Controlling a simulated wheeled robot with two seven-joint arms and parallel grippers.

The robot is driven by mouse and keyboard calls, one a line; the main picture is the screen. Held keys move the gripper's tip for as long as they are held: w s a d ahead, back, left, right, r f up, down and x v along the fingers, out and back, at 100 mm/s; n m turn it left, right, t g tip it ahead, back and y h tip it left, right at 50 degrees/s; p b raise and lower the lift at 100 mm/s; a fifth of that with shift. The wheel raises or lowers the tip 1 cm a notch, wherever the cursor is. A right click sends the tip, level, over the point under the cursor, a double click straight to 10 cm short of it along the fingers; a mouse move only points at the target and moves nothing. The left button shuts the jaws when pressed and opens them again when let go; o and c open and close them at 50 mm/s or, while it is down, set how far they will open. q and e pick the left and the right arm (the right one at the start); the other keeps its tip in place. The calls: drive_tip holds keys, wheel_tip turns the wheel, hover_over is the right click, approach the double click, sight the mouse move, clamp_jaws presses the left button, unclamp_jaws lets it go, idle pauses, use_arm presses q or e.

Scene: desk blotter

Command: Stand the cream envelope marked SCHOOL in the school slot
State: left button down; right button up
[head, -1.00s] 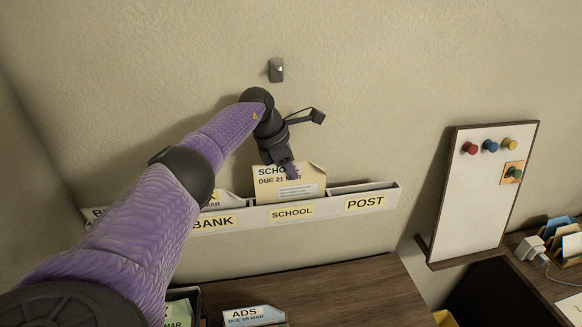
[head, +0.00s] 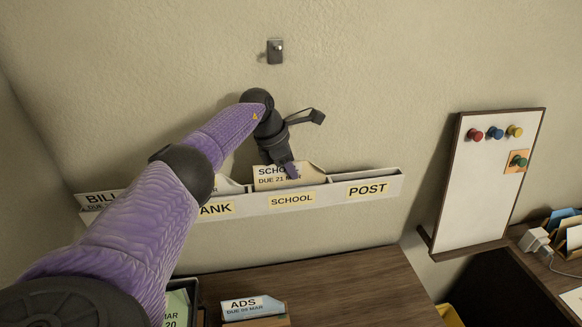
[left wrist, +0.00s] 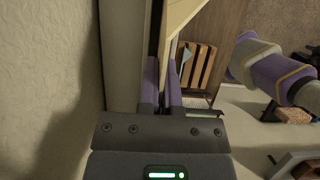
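The cream envelope (head: 275,178) marked SCHOOL, DUE 21 MAR, stands upright in the slot labelled SCHOOL (head: 292,199) of the wall rack. Its lower part is hidden behind the rack's front and its top shows above it. My left gripper (head: 291,170) is at the envelope's upper edge, right of the word SCHOOL. In the left wrist view its two purple fingers (left wrist: 163,88) are close together with the envelope's cream edge (left wrist: 178,22) between them. My right gripper cannot be made out.
The rack also has slots labelled BANK (head: 216,208) and POST (head: 367,190). The POST slot looks empty. An ADS envelope (head: 250,308) stands on the desk (head: 350,285) below. A whiteboard (head: 485,185) with pins hangs to the right. A dark hook (head: 275,51) is on the wall above.

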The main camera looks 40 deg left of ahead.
use_arm(q)
drive_tip(key=shift+f, duration=0.35)
drive_tip(key=c, duration=0.7)
unclamp_jaws()
drive_tip(key=shift+c, duration=0.2)
drive_tip(key=shift+r, duration=0.1)
drive_tip(key=v, duration=1)
